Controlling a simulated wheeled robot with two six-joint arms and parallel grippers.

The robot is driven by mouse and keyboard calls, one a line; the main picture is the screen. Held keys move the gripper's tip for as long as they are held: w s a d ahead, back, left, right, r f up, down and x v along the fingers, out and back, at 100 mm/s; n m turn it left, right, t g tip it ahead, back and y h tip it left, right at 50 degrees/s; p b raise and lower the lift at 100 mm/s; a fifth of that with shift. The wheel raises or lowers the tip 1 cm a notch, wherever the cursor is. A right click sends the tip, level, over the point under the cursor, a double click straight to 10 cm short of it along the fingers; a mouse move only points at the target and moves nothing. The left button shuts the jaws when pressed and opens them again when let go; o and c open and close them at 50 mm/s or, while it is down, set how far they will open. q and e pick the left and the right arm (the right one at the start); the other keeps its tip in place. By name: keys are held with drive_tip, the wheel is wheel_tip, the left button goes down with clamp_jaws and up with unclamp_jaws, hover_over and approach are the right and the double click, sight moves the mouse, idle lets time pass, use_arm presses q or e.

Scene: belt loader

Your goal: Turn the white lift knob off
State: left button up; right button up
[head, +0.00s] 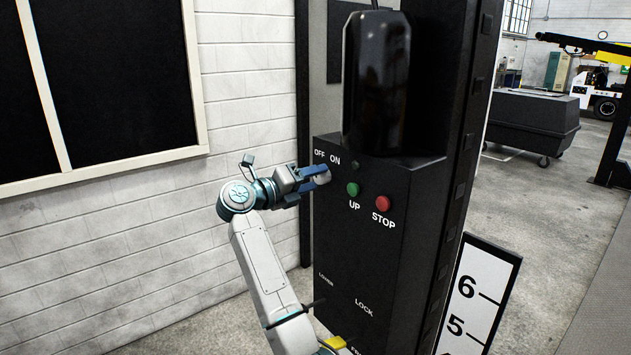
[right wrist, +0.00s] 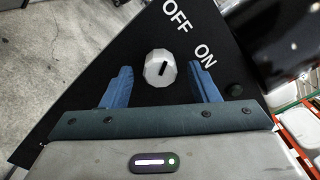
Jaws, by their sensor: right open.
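The white lift knob (right wrist: 159,70) is on the black control panel (head: 360,255), below the OFF and ON labels. It is faceted, with a dark mark on its face; I cannot tell for sure which label the mark points to. In the head view the knob (head: 322,178) is partly hidden by my right gripper (head: 318,173). My right gripper (right wrist: 158,74) is open, with one blue finger on each side of the knob and gaps visible between them in the right wrist view. My left gripper is not in view.
A green UP button (head: 352,189) and a red STOP button (head: 383,203) sit right of the knob. A small dark green lamp (head: 355,164) is above them. A glossy black housing (head: 376,80) rises above the panel. A white brick wall (head: 250,90) stands at left.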

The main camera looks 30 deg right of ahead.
drive_tip(key=a+b, duration=0.3)
drive_tip(key=a, duration=0.6)
drive_tip(key=shift+s+a, duration=0.3)
drive_tip(key=shift+s, duration=0.05)
